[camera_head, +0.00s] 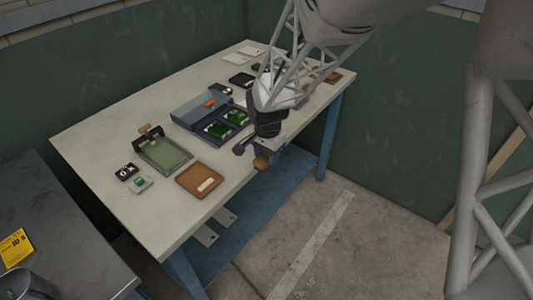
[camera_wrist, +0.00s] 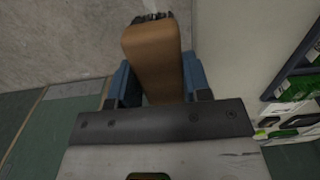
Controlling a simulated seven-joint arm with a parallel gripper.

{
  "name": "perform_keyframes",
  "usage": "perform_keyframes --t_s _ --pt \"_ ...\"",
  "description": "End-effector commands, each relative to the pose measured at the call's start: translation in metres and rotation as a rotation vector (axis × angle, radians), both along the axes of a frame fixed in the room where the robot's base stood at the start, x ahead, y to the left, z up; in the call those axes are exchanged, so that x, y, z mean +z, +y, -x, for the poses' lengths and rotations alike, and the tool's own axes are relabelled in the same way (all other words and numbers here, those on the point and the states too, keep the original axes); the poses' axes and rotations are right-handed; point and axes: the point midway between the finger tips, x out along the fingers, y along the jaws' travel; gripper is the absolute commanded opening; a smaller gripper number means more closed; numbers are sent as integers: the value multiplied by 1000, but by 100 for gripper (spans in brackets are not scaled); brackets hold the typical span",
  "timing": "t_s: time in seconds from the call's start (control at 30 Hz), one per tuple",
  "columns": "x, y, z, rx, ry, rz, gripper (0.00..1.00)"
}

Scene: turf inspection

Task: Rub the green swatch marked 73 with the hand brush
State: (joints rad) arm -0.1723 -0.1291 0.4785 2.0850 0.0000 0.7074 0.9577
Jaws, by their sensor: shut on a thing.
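My gripper (camera_wrist: 157,82) is shut on the brown body of the hand brush (camera_wrist: 152,55), between blue jaw pads. Dark bristles show at its far end in the wrist view. In the head view the brush (camera_head: 261,163) hangs below my gripper (camera_head: 264,148), by the table's front edge and right of the dark tray. Green swatches (camera_head: 216,129) and (camera_head: 237,117) lie in compartments of the dark tray (camera_head: 208,140). Green patches (camera_wrist: 300,88) also show at the right of the wrist view. No number on them can be read, so I cannot tell which is 73.
The pale table (camera_head: 100,150) also holds a brown pad (camera_head: 190,183), a clamp-topped green panel (camera_head: 168,155), a black marked tag (camera_head: 127,171) and an orange block (camera_head: 209,102). A dark side table (camera_head: 75,235) stands at lower left. Bare floor lies beyond the table's front edge.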

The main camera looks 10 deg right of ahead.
Motion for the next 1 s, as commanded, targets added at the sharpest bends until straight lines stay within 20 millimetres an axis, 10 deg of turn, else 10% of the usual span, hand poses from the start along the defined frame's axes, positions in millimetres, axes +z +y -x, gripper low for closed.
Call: perform_keyframes --t_s 0.33,0.37,0.47,1.0 --pt "0 0 0 0 0 0 20" --pt "0 0 0 0 0 0 40" --pt "0 0 0 0 0 0 25" --pt "13 10 -52 0 -1 0 25"
